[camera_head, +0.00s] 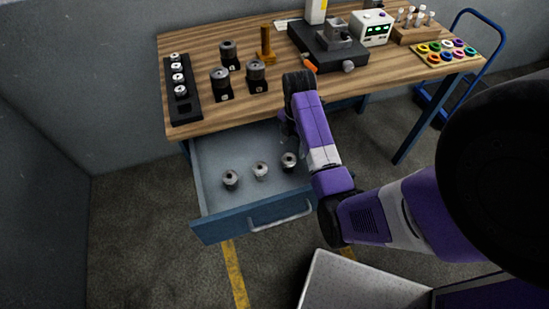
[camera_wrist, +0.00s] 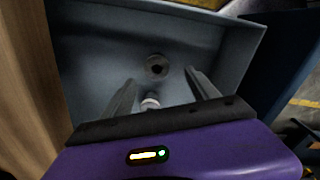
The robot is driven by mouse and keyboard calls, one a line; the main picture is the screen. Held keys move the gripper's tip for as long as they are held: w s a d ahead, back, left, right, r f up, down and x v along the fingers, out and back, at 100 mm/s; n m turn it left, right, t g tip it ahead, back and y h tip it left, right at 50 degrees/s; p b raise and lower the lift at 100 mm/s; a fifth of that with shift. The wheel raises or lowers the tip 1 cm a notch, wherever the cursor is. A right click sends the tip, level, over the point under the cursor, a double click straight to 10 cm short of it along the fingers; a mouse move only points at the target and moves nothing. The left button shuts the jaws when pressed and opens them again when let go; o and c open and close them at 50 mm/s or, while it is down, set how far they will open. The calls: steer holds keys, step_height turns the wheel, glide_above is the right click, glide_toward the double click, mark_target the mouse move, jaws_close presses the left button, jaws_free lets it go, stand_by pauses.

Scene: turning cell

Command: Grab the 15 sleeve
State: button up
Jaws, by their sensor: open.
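Three metal sleeves lie in the open blue drawer: a left one (camera_head: 231,179), a middle one (camera_head: 261,170) and a right one (camera_head: 289,161). No size marking is legible, so I cannot tell which is the 15 sleeve. My gripper (camera_wrist: 159,74) is open over the drawer, its two fingers apart. In the wrist view a dark-centred sleeve (camera_wrist: 156,66) shows between and beyond the fingertips. A lighter sleeve (camera_wrist: 150,103) sits lower between the fingers, partly hidden by my gripper body. Nothing is held. In the head view the fingers are mostly hidden behind my wrist.
The drawer (camera_head: 245,221) is pulled out below the wooden bench (camera_head: 300,93). The bench carries a black rack (camera_head: 186,108), several dark round parts, a brown post (camera_head: 265,45), a dark fixture (camera_head: 330,50) and a yellow tray of coloured rings (camera_head: 424,55). The drawer walls stand close around the gripper.

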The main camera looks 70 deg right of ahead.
mark_target(289, 156)
steer(key=shift+w+f+p, duration=0.15)
steer(key=shift+f, duration=1.15)
steer(key=shift+w+f+p, duration=0.15)
steer(key=shift+w+f, duration=0.05)
steer(key=shift+f, duration=1.1)
steer(key=shift+w+f+p, duration=0.15)
steer(key=shift+f, duration=1.15)
jaws_close()
